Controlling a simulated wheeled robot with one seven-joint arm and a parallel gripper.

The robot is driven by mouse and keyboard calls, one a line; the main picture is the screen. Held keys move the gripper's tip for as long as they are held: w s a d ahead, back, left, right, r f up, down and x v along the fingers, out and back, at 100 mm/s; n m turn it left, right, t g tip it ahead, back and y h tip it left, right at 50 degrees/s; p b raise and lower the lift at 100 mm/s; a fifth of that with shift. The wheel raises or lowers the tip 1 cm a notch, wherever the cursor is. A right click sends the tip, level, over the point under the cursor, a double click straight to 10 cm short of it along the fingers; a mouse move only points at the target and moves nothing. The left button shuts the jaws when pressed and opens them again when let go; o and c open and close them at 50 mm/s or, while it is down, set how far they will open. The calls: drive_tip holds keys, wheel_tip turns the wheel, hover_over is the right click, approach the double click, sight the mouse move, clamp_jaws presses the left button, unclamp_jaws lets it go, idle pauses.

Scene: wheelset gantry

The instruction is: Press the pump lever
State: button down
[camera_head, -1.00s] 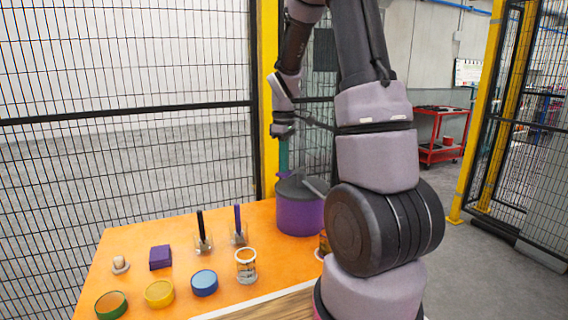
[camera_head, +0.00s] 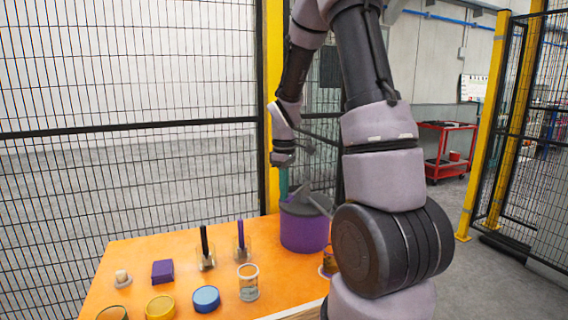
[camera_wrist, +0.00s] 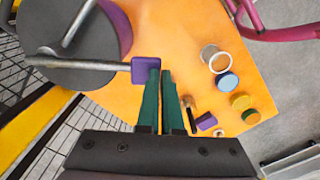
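The pump is a purple drum (camera_head: 304,232) with a dark grey lid, standing at the back right of the orange table. In the wrist view its lid (camera_wrist: 85,62) carries a grey rod lever (camera_wrist: 85,64) ending in a purple square pad (camera_wrist: 146,66). My gripper (camera_head: 284,190) points down at the drum's left edge in the head view. Its teal fingers also show in the wrist view (camera_wrist: 160,72), nearly together with only a thin gap and nothing between them. The fingertips overlap the pad's right edge in that view; whether they touch it I cannot tell.
A second grey rod (camera_wrist: 79,22) sticks out from the lid. The orange table (camera_head: 130,260) holds a blue tin (camera_head: 206,298), a yellow tin (camera_head: 160,308), a purple block (camera_head: 162,270), a clear cup (camera_head: 248,282) and two dark upright handles in holders. A mesh fence (camera_head: 120,125) stands behind.

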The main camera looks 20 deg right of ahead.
wheel_tip(320, 180, up, 12)
drive_tip(key=s+a, duration=0.2)
drive_tip(key=shift+a, duration=0.15)
drive_tip(key=shift+f, duration=0.15)
idle(0.4)
drive_tip(key=s+a+r+m+t+y, duration=0.1)
drive_tip(key=s+r+m+t, duration=0.2)
drive_tip(key=s+r+m, duration=0.3)
drive_tip(key=s+a+r+m+t+y, duration=0.1)
drive_tip(key=s+r+m+t, duration=0.3)
drive_tip(key=s, duration=0.7)
drive_tip(key=shift+a+r+m, duration=0.25)
drive_tip(key=shift+r+m, duration=0.6)
drive_tip(key=shift+m, duration=0.35)
drive_tip(key=shift+s, duration=0.1)
idle(1.1)
